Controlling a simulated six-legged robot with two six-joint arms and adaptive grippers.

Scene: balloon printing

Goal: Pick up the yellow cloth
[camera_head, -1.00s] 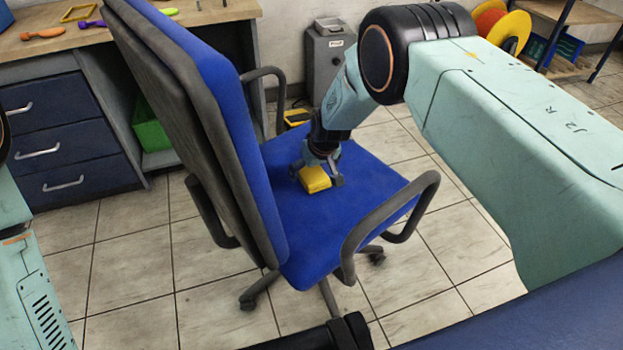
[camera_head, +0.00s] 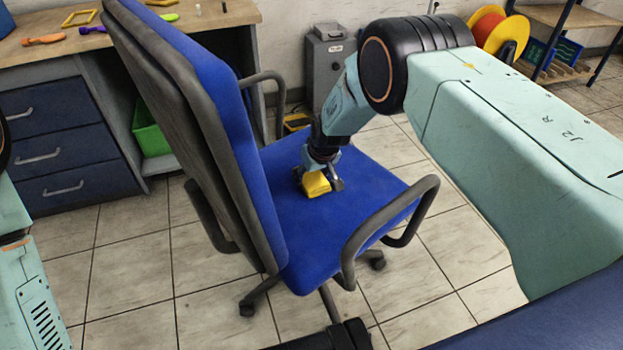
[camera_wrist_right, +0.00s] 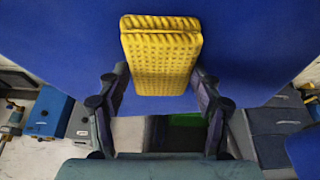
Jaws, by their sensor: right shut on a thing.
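The yellow cloth (camera_head: 316,184) is a small folded block on the blue seat of the office chair (camera_head: 350,200). My right gripper (camera_head: 320,183) reaches down to the seat and is shut on the cloth. In the right wrist view the cloth (camera_wrist_right: 161,55) shows a waffle texture and sits between the two fingers (camera_wrist_right: 160,85), one on each side. I cannot tell whether the cloth still touches the seat. My left gripper is out of view; only part of my left arm shows at the left edge.
The chair's backrest (camera_head: 195,130) stands left of my right gripper. An armrest (camera_head: 395,220) is in front and another (camera_head: 265,90) behind. A workbench (camera_head: 190,25) with tools and drawers is at the back left. A grey box (camera_head: 330,65) stands behind the chair.

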